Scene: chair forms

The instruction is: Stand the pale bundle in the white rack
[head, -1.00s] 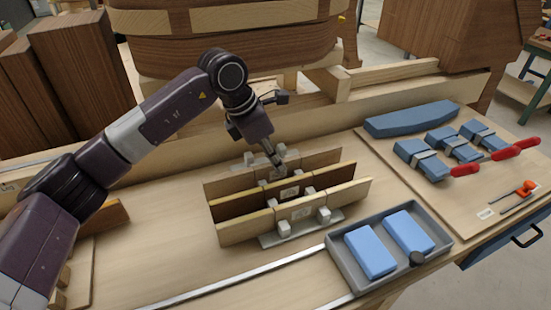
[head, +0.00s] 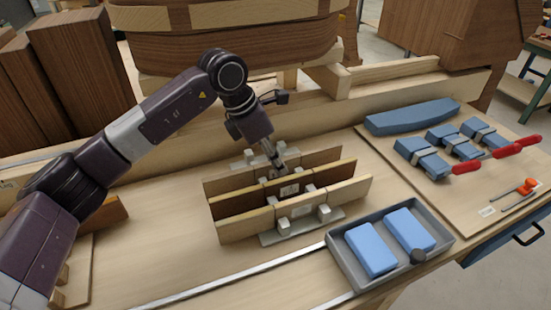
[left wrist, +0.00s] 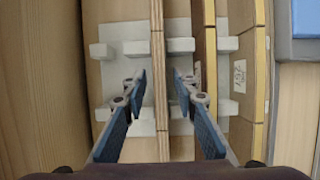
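The white rack (head: 300,230) lies on the bench, with short posts; its base also shows in the left wrist view (left wrist: 112,68). Three bundles of thin boards stand on edge in it, side by side: a pale one at the back (head: 325,157), a darker brown one in the middle (head: 235,204) and a pale one in front (head: 245,225). My left gripper (head: 277,163) is over the back bundle. In the left wrist view its open fingers (left wrist: 158,82) straddle the top edge of that bundle (left wrist: 160,130), with a gap on each side. My right gripper is out of view.
A grey tray (head: 345,275) with two blue blocks stands at the front right. A board (head: 385,150) at the right holds blue pieces and red-handled tools. A wooden rail (head: 380,85) and a chair form (head: 230,50) stand behind. The bench left of the rack is mostly clear.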

